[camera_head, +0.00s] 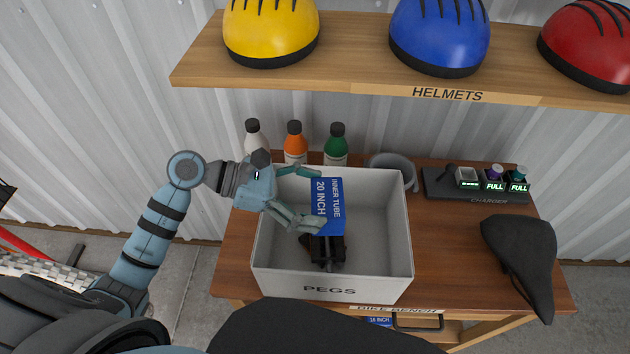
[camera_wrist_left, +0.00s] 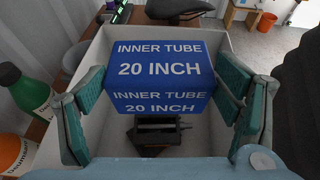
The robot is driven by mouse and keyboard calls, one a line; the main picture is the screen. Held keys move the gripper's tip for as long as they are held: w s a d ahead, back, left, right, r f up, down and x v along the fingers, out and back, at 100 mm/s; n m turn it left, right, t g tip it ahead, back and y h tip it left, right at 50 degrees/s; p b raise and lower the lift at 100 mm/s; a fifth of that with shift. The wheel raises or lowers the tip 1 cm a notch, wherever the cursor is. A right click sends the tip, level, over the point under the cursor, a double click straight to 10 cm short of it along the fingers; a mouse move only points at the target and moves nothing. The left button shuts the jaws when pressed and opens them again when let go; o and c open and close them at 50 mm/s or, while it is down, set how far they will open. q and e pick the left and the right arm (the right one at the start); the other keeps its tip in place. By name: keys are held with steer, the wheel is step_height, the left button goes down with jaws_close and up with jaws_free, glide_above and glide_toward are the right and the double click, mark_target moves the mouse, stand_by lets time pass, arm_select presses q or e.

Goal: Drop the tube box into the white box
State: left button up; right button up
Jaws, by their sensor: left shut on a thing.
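The tube box is blue with white "INNER TUBE 20 INCH" lettering (camera_head: 328,203). My left gripper (camera_head: 310,200) is shut on it and holds it over the open white box (camera_head: 335,288), which is marked "PEGS". In the left wrist view the tube box (camera_wrist_left: 160,75) sits between the two green fingers of the left gripper (camera_wrist_left: 160,95). Black pegs (camera_head: 328,252) lie on the floor of the white box, below the tube box. The white box rim (camera_wrist_left: 65,85) surrounds the tube box in the wrist view. My right gripper does not show.
Bottles, white (camera_head: 253,137), orange (camera_head: 295,142) and green (camera_head: 336,146), stand behind the white box beside a grey cup (camera_head: 392,166). A charger (camera_head: 475,186) and black saddle (camera_head: 519,255) are on the right. A helmet shelf (camera_head: 340,80) hangs above.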

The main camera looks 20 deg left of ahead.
arm_select(q)
steer(key=shift+s+f+b, duration=0.15)
steer(key=shift+s+f, duration=0.05)
steer(key=shift+f, duration=0.25)
steer(key=shift+s+f+b, duration=0.15)
steer(key=shift+s+f, duration=0.05)
steer(key=shift+f, duration=0.6)
steer(key=shift+w+f+b, duration=0.15)
steer(key=shift+f+b, duration=0.15)
steer(key=shift+w+f, duration=0.15)
steer(key=shift+w, duration=0.35)
steer(key=o, duration=0.9)
steer(key=shift+c, duration=0.2)
steer(key=o, duration=0.3)
steer(key=shift+s, duration=0.1)
steer(key=shift+o, duration=0.2)
steer(key=shift+s+r, duration=0.2)
steer(key=shift+s, duration=0.1)
steer(key=v, duration=1.1)
steer(key=shift+s+a+f, duration=0.15)
steer(key=shift+a, duration=0.05)
steer(key=shift+a+r, duration=0.25)
steer(key=shift+r, duration=0.05)
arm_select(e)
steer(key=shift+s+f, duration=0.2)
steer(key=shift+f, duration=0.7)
